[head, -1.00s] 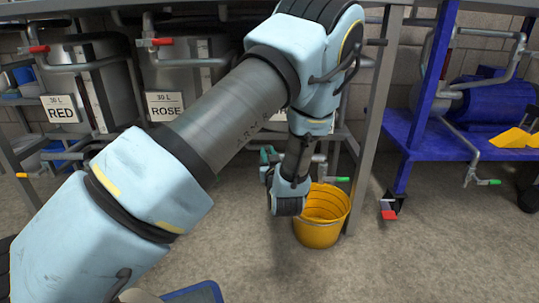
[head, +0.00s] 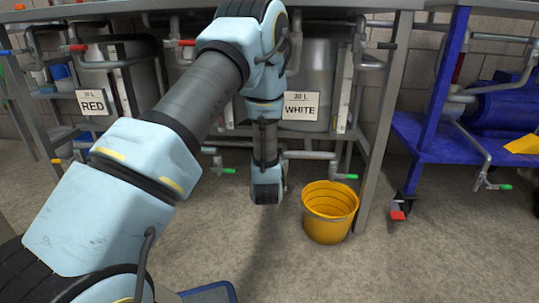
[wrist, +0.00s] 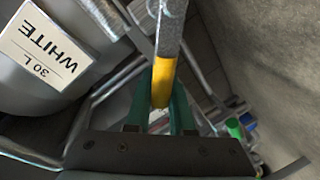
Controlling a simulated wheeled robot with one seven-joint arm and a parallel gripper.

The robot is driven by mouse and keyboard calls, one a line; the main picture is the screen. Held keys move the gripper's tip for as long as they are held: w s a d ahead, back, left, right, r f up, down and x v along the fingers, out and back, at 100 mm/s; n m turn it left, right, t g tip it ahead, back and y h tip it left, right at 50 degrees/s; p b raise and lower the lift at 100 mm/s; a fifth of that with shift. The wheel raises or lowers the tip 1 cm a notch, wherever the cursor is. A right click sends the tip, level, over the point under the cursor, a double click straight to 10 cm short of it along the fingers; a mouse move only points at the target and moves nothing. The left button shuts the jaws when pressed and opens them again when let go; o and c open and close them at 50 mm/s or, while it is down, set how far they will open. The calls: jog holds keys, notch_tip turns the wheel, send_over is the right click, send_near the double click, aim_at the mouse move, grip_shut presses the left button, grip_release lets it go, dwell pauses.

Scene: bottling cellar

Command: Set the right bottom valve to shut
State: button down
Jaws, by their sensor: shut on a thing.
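Under the white tank, a bottom valve with a green handle (head: 345,176) sticks out at the right, left of the table leg. Another green-handled valve (head: 228,171) is lower left of my wrist. In the wrist view my gripper (wrist: 160,118) has its green fingers shut on a yellow-sleeved lever (wrist: 162,80) with a grey metal part beyond it. In the head view my wrist hides the fingers and the lever, so I cannot tell which valve the lever belongs to. The WHITE sign (head: 301,106) is up and right of my wrist; it also shows in the wrist view (wrist: 43,45).
A yellow bucket (head: 330,225) stands on the floor right of my wrist. A blue cart (head: 420,130) with another green-handled valve (head: 498,187) is at the right. The RED sign (head: 93,102) hangs at left.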

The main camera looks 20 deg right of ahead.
jog(key=shift+w+a+f+n+g+h+b, duration=0.15)
jog(key=shift+a+f+n+g+h, duration=0.1)
jog(key=shift+f+n, duration=0.8)
jog(key=shift+a+f+n+g+h+b, duration=0.25)
jog(key=shift+f+n, duration=0.5)
jog(key=shift+n, duration=0.45)
jog(key=shift+w+a+f+n+g+h+b, duration=0.1)
jog(key=shift+a+f+n+g+h, duration=0.15)
jog(key=shift+f+n, duration=0.8)
jog(key=shift+r, duration=0.1)
jog(key=c, duration=0.8)
grip_release()
jog(key=shift+d+r, duration=0.1)
jog(key=p+v, duration=0.4)
jog(key=v, duration=0.6)
jog(key=shift+s+a, duration=0.25)
jog(key=shift+s, duration=0.1)
